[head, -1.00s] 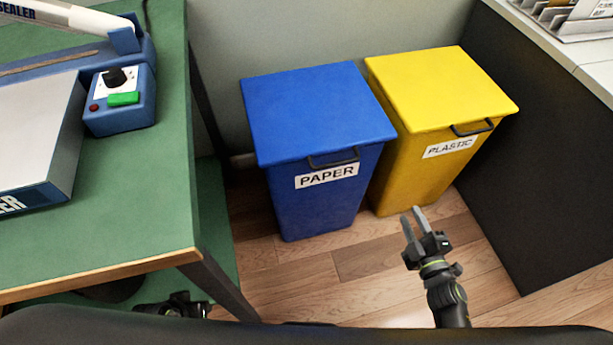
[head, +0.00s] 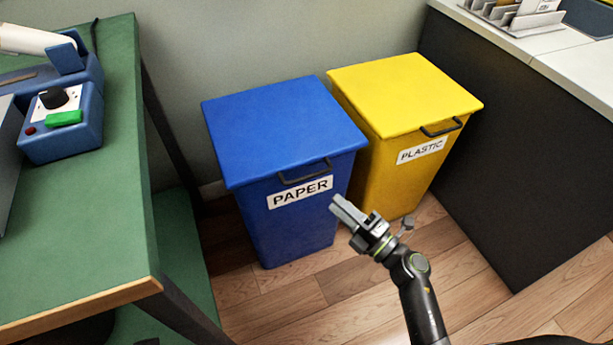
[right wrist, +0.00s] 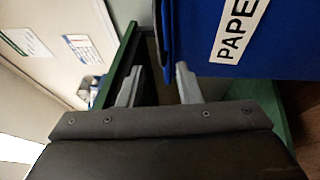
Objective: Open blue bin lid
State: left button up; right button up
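The blue bin (head: 300,225), labelled PAPER, stands on the floor in the middle of the head view. Its blue lid (head: 283,125) is shut, with a dark handle (head: 305,172) at the front edge above the label. My right gripper (head: 337,205) is in front of the bin's right side, lower than the handle and apart from it. Its two fingers show spread and empty in the right wrist view (right wrist: 158,80), where the blue bin (right wrist: 285,45) and part of its label show at the upper right. My left gripper is not in view.
A yellow bin (head: 395,95) labelled PLASTIC stands close to the right of the blue one, lid shut. A green-topped table (head: 85,205) with a blue device (head: 62,125) is at left. A dark cabinet side (head: 510,160) bounds the right. Wooden floor (head: 310,305) is open in front.

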aim_at(307, 176)
jog(key=b+x, duration=0.1)
jog(key=x, duration=1)
jog(key=shift+d, duration=0.1)
grip_shut()
